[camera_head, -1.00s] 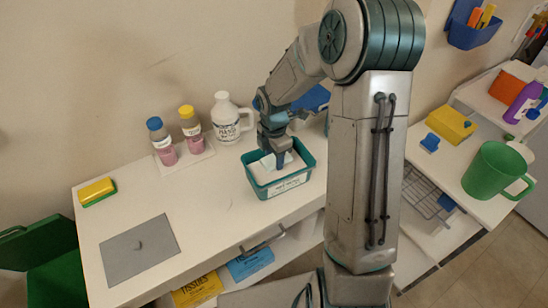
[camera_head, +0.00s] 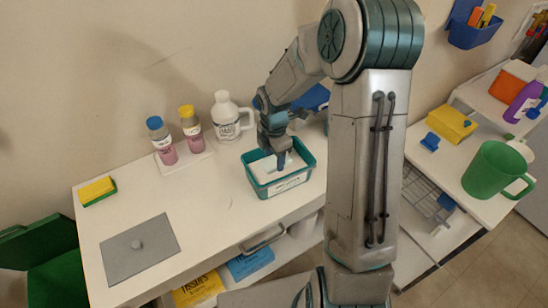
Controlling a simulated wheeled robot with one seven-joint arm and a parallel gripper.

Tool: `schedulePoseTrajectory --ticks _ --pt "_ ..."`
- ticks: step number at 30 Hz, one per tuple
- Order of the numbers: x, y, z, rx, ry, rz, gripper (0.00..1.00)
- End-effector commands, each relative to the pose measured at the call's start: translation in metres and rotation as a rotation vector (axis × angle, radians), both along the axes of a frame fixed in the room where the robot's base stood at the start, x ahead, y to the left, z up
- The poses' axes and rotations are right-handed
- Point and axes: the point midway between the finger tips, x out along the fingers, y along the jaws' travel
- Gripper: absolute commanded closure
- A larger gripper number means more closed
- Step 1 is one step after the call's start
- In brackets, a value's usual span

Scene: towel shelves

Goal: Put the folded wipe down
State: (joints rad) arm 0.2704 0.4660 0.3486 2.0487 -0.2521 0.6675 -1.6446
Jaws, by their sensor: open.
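A teal tub (camera_head: 311,166) with a label on its front stands on the white counter. White folded material, which looks like the folded wipe (camera_head: 264,172), lies inside it. My gripper (camera_head: 282,160) points down into the tub, just over the white material, and is open. Whether its fingertips touch the wipe cannot be told at this size.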

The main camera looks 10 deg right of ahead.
Motion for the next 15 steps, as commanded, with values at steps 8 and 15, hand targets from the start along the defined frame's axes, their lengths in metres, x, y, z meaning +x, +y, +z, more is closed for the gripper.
schedulePoseTrajectory --ticks 8,15 --pt "0.001 -0.001 0.061 -0.001 -0.007 -0.003 0.47" --pt "0.000 0.000 0.100 -0.001 -0.003 -0.002 0.47"
